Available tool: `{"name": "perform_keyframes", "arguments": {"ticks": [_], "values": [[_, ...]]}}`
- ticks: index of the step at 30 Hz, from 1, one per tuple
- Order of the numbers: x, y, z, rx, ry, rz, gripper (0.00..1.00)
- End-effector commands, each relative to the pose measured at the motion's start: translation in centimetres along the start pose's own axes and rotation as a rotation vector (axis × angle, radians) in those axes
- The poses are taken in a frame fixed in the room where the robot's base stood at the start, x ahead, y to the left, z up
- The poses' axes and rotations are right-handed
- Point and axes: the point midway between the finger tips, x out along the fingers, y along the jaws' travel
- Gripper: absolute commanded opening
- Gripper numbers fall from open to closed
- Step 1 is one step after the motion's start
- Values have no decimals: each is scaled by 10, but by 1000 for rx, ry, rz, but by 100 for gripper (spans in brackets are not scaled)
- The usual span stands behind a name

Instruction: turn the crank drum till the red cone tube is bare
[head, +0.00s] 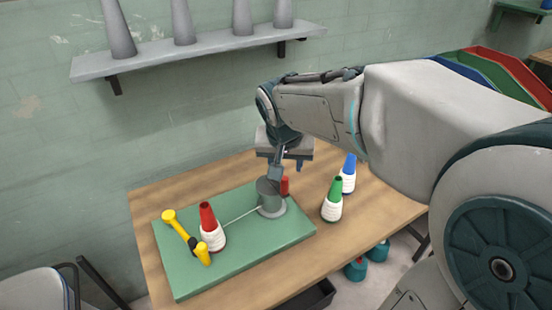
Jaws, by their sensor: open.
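The red cone tube (208,218) stands upright on the green board, with white thread wound around its lower part. A pale thread (240,216) runs from it to the grey crank drum (269,196). A small red knob (285,186) shows beside the drum's top, at its right. My gripper (278,172) is open, just above the drum and close to the red knob. I cannot tell whether its fingers touch the knob or the drum.
The green board (190,272) lies on a wooden table (150,205). A yellow-ended tool (187,238) lies left of the red cone. Green (333,200) and blue (348,174) cones with white thread stand at the right. A wall shelf (200,52) holds grey cones.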

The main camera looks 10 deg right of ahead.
Motion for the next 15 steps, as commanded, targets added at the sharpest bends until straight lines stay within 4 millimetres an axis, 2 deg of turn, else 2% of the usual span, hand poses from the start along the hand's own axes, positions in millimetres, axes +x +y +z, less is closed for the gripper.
{"name": "perform_keyframes", "arguments": {"ticks": [3,7,15], "values": [[2,-7,-12,24,12,8,41],[15,-8,-13,30,13,11,41],[68,-7,-13,29,10,12,41]]}}
